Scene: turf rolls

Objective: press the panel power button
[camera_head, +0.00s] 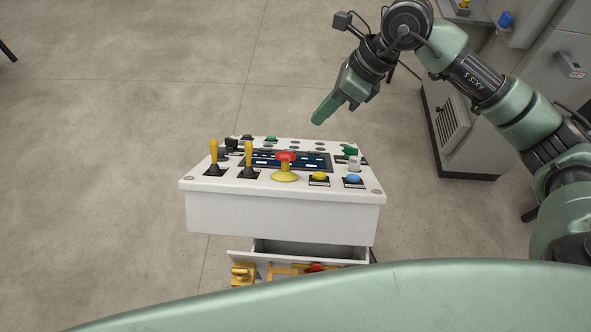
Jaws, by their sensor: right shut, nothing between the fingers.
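A white control panel (280,187) stands at the middle of the camera_head view. On its top are two yellow levers, a dark screen (262,160), a red mushroom button (287,157) on a yellow base, a yellow button (319,177) and a blue button (353,179). A green button (271,139) and a green switch (349,151) sit toward the far side. I cannot tell which one is the power button. My right gripper (321,115) is shut and empty, above and beyond the panel's far edge, apart from it. My left gripper is out of view.
An open drawer (300,262) under the panel's near side holds yellow and red items. A grey cabinet (465,130) stands at the right, with a blue object (505,19) near its top. The concrete floor left of the panel is clear.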

